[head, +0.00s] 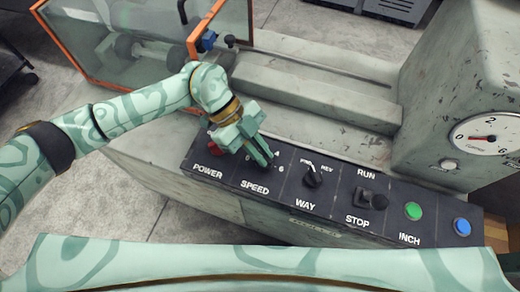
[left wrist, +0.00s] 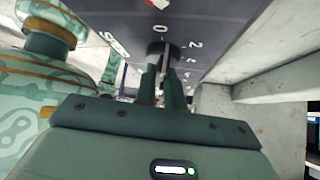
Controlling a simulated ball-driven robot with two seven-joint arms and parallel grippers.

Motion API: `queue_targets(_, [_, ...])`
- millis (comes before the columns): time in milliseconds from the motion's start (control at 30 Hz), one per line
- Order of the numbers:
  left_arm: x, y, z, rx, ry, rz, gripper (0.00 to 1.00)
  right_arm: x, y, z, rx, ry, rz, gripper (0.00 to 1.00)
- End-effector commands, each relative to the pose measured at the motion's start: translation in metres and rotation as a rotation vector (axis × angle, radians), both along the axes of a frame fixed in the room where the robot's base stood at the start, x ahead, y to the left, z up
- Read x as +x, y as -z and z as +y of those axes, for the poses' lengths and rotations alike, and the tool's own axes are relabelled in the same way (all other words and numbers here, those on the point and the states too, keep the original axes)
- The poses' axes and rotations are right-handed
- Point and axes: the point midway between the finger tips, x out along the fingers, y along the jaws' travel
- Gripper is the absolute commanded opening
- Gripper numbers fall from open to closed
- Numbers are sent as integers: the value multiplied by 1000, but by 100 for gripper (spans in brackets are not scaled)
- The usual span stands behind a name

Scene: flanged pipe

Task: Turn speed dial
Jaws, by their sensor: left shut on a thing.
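The speed dial is a dark round knob on the black control panel, above the label SPEED. In the left wrist view the dial (left wrist: 158,48) sits between my fingertips, with the marks 0 and 2 printed around it. My left gripper (head: 264,158) reaches down over the dial and hides most of it in the head view. In the left wrist view the left gripper (left wrist: 166,75) is shut on the dial. My right gripper is not in view.
The panel also carries a red power knob (head: 214,148), a WAY selector (head: 312,177), a RUN/STOP lever (head: 373,199), a green button (head: 413,211) and a blue button (head: 462,227). An orange-framed clear guard (head: 130,40) stands at the back left. A round gauge (head: 490,134) is at right.

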Motion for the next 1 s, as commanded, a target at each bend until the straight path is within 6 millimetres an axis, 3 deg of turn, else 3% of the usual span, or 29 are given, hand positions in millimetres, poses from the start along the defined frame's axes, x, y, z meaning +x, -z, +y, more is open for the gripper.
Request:
queue_targets(600, [5, 3, -5, 0, 547, 1, 0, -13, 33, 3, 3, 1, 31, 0])
queue_targets(1000, [6, 1, -7, 0, 726, 0, 0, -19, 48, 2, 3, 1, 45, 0])
